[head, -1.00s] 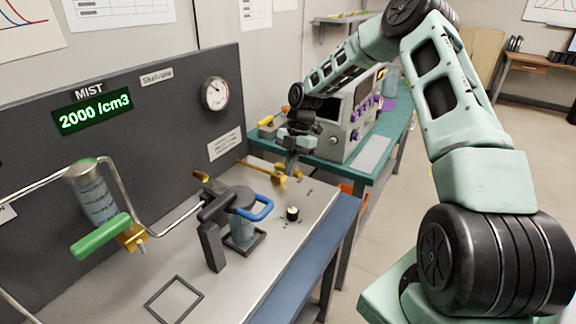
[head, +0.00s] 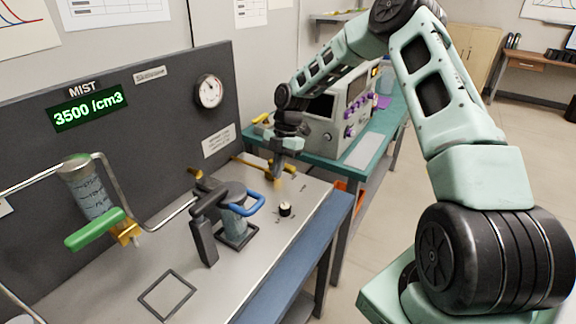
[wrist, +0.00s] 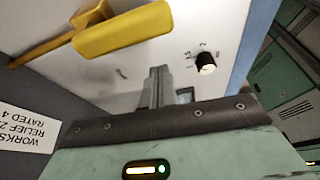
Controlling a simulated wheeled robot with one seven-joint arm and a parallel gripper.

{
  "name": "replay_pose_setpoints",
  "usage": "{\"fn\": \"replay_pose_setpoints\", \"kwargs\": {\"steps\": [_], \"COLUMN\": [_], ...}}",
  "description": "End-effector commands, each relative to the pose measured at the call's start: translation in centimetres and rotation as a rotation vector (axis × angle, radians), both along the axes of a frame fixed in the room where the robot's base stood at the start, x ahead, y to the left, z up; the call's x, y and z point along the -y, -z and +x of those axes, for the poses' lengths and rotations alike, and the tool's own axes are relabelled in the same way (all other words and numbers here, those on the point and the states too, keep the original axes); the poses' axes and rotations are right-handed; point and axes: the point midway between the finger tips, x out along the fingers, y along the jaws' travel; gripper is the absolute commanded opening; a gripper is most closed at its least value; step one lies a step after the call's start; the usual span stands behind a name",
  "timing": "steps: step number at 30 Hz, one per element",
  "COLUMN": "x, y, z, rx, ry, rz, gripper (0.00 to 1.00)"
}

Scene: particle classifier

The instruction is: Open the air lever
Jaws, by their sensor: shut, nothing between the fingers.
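A yellow lever handle (wrist: 125,32) on a brass pipe (wrist: 40,50) shows large at the top left of the wrist view; I take it to be the air lever. In the head view the handle (head: 286,168) shows small behind my gripper and is partly hidden. My gripper (head: 277,184) is shut and empty, pointing down low over the bench top. In the wrist view its closed fingers (wrist: 159,80) stand beside the yellow handle, with a gap visible between them. The handle's exact turn is hard to tell.
A black dial knob (head: 285,208) sits on the grey bench top to the front. A blue-handled device (head: 233,215) stands left of it, and a green handle (head: 95,229) farther left. The back panel carries a gauge (head: 208,91) and a display (head: 88,108) reading 3500 /cm3.

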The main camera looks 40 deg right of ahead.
Motion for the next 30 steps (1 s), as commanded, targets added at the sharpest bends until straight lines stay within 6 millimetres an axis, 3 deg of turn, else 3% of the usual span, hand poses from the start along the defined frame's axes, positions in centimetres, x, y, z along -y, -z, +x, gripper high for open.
{"fn": "replay_pose_setpoints", "kwargs": {"steps": [1,16,21,30], "x": [-1.3,2.0,2.3,2.3], "y": [0.0,-8.3,-9.3,-9.5], "z": [0.1,1.3,1.4,1.4], "rx": [0.0,0.003,0.001,0.0], "ry": [-0.005,0.002,0.001,0.0], "rz": [0.0,-0.002,0.0,0.0], "gripper": [0.0,0.0,0.0,0.0]}}
